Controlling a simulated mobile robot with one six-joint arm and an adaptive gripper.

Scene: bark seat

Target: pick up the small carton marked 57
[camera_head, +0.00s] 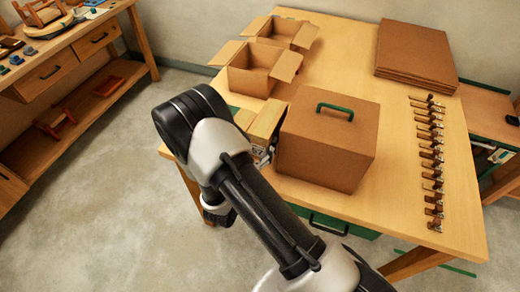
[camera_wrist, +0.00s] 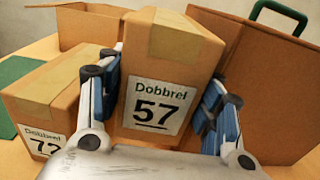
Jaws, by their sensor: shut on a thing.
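The small carton marked 57 (camera_wrist: 168,65) is brown with a white "Dobbrel 57" label facing the wrist camera. My gripper (camera_wrist: 165,95) is shut on it, with a blue-padded finger at each side. The carton looks slightly tilted in the wrist view, and I cannot tell whether its base touches the table. In the head view the carton (camera_head: 267,120) shows behind my arm, beside the large brown box; my gripper is mostly hidden there.
A carton marked 72 (camera_wrist: 45,100) stands close on the left. A large brown box with a green handle (camera_head: 328,140) stands close on the right. Open boxes (camera_head: 250,72) stand behind. Flat cardboard (camera_head: 416,55) and a row of small tools (camera_head: 432,160) lie on the table's right side.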

